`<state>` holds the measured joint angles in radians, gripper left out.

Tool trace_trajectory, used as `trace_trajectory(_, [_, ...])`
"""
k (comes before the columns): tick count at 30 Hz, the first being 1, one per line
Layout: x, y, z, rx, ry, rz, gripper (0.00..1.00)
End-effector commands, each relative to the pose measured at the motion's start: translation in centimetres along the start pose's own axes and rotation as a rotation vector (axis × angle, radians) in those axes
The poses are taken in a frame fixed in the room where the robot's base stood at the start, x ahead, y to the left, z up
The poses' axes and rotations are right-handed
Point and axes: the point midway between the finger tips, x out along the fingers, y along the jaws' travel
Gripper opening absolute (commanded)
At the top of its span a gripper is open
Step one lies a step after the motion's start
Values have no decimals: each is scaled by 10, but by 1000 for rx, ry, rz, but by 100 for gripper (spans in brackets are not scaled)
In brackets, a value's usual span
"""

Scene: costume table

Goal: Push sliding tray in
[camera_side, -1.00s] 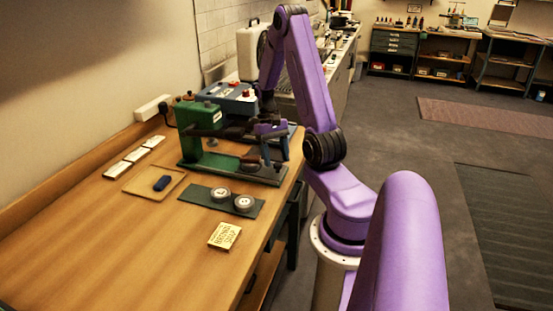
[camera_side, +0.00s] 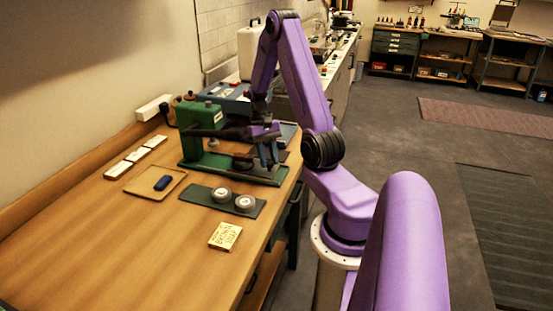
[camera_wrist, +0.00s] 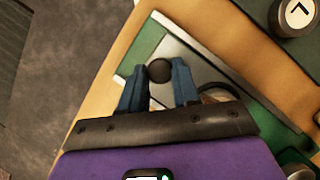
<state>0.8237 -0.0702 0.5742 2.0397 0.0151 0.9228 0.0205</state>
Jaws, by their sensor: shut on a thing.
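A green press (camera_side: 202,130) with a long green base (camera_side: 225,171) stands near the right edge of the wooden table. In the wrist view a pale metal sliding tray (camera_wrist: 178,48) lies on the green base, with a round dark knob (camera_wrist: 159,70) at its outer end. My gripper (camera_wrist: 158,88) has its two blue fingers on either side of this knob and is shut on it. In the side view my gripper (camera_side: 268,155) is low over the right part of the base. There the fingers and the press arm hide much of the tray.
A green mat (camera_side: 222,203) with two round dials (camera_side: 244,203) lies in front of the press. A blue box (camera_side: 226,93) stands behind. The front table is mostly clear.

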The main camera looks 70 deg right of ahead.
Motion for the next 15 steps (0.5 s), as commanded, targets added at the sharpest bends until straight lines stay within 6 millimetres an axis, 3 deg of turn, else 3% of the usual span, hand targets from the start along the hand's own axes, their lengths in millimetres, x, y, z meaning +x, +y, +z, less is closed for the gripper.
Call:
trace_trajectory(7, [-14, -34, -33, -2, 7, 1, 0])
trace_trajectory(15, [-19, -45, -42, 1, 7, -1, 0])
